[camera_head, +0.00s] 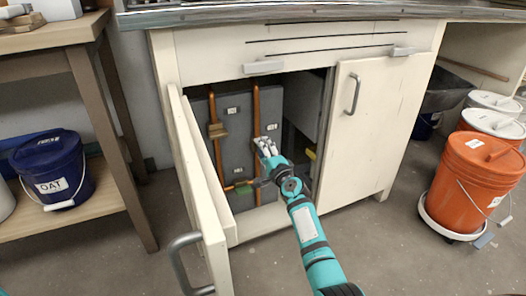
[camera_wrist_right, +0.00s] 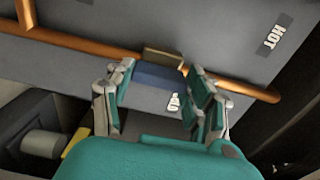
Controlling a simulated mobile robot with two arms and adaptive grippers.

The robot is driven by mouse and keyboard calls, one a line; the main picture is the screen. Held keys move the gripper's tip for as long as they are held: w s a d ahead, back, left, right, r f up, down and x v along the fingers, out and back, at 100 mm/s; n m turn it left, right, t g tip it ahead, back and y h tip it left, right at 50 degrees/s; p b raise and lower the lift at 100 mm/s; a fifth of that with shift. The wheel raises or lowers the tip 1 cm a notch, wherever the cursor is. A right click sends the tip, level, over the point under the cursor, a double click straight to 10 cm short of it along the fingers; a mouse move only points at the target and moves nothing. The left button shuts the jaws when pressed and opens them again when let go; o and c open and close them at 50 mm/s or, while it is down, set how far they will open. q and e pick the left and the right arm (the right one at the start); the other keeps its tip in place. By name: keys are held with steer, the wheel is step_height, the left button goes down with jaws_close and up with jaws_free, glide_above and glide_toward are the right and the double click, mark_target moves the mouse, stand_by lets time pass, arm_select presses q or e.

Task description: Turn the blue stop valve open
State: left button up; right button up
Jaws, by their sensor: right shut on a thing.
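The blue stop valve handle (camera_wrist_right: 157,77) shows in the right wrist view, in front of a copper pipe (camera_wrist_right: 235,86), with a brass piece (camera_wrist_right: 163,56) behind it. The handle looks roughly in line with the pipe. My right gripper (camera_wrist_right: 158,80) has a finger at each end of the handle and is shut on it. In the head view my right gripper (camera_head: 266,147) reaches into the open cabinet at the right copper pipe (camera_head: 256,108) and hides the blue handle there. My left gripper is not in view.
The cabinet's left door (camera_head: 205,190) stands open, left of my arm; the right door (camera_head: 362,120) is shut. A brass fitting (camera_head: 217,131) sits on the left pipe, and a green handle (camera_head: 243,188) is low down. An orange bucket (camera_head: 478,175) stands on the right.

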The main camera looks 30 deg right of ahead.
steer(key=shift+d, duration=0.1)
steer(key=o, duration=1.2)
steer(key=s, duration=1.2)
steer(key=shift+a, duration=0.4)
